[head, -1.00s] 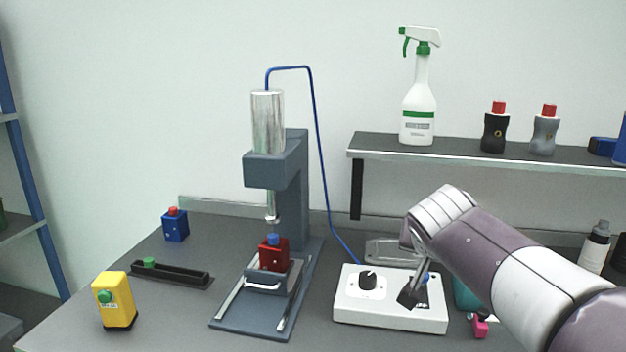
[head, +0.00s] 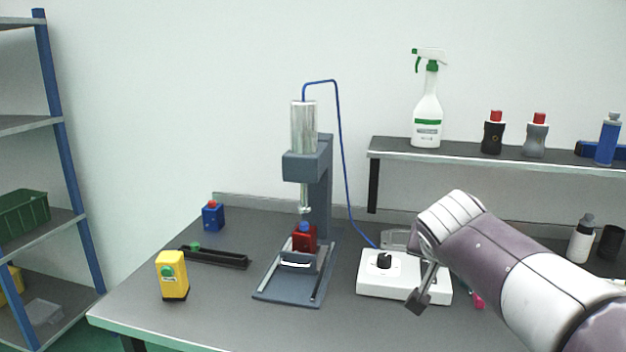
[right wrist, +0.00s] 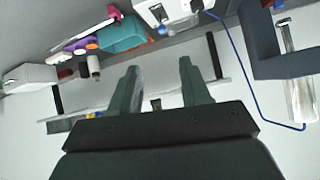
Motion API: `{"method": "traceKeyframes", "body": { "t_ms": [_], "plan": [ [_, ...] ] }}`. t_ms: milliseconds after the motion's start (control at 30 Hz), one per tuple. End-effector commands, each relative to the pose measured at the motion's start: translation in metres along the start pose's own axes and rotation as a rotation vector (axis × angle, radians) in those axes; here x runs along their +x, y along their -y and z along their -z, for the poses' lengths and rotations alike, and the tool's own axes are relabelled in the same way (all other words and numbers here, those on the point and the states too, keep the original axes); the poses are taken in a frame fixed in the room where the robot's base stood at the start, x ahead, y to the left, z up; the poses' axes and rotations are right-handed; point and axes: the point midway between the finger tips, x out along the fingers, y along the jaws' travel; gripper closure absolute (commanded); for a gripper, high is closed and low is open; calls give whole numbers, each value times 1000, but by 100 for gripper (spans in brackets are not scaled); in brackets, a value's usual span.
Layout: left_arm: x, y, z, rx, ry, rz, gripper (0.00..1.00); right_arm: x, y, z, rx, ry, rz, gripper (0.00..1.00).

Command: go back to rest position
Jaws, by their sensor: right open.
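My right gripper (head: 420,297) hangs in front of the right part of the white control box (head: 375,284) in the head view. In the right wrist view its two fingers (right wrist: 160,68) stand apart with nothing between them. The arm comes in from the right, bent at the elbow, and is not folded against my body. My left gripper and arm are not in view.
A press (head: 318,180) holds a red block (head: 304,240). A yellow block (head: 172,276), a blue block (head: 213,217) and a black tray (head: 225,259) lie to the left. A wall shelf (head: 480,149) carries bottles. A blue rack (head: 68,160) stands far left.

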Motion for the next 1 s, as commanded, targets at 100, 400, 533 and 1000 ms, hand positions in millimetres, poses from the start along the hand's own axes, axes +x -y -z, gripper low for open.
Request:
{"method": "traceKeyframes", "body": {
  "t_ms": [100,400,533,1000],
  "plan": [
    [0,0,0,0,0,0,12,1,4,-2,-101,0,21,53],
    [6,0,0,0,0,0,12,29,7,-77,-315,150,95,53],
    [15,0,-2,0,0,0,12,46,0,-128,-390,243,124,53],
    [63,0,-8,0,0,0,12,80,-58,-336,-501,613,188,53]
  ]
}}
